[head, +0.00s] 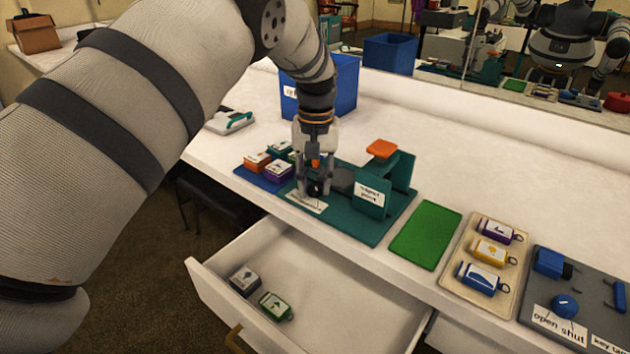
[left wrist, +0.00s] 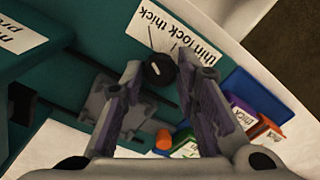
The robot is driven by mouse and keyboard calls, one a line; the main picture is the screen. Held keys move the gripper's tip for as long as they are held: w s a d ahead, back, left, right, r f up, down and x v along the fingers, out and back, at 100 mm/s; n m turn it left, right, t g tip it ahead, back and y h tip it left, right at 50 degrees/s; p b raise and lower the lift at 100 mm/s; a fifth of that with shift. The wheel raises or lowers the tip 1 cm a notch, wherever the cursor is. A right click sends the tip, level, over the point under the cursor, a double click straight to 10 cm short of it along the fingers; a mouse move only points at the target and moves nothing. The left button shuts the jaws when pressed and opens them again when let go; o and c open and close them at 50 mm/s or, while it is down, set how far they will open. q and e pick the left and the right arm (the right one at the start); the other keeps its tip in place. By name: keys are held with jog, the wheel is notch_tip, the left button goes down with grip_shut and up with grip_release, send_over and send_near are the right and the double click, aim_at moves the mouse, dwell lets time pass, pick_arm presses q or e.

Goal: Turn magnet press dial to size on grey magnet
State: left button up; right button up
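The teal magnet press (head: 402,172), with an orange top pad, stands on a teal base on the table. Its small black dial (left wrist: 158,70) sits beside a white label (left wrist: 172,32) reading "thin lock thick". My left gripper (head: 317,188) points down over the dial. In the left wrist view its fingers (left wrist: 160,72) stand apart, one on each side of the dial; I cannot tell whether they touch it. The dial's pointer direction is hard to read. A grey magnet (head: 244,279) lies in the open drawer; its marking is too small to read. My right gripper is not in view.
A green magnet (head: 275,306) lies in the open drawer (head: 335,297). Several coloured blocks sit on a blue mat (head: 263,181) left of the press. A green mat (head: 426,236), a tan tray (head: 473,272) and a grey board (head: 590,305) lie to the right. A blue bin (head: 340,88) stands behind.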

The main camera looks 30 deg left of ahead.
aim_at(315, 187)
pick_arm(q)
notch_tip(315, 187, up, 12)
dwell(0.6)
jog(key=shift+f, duration=0.1)
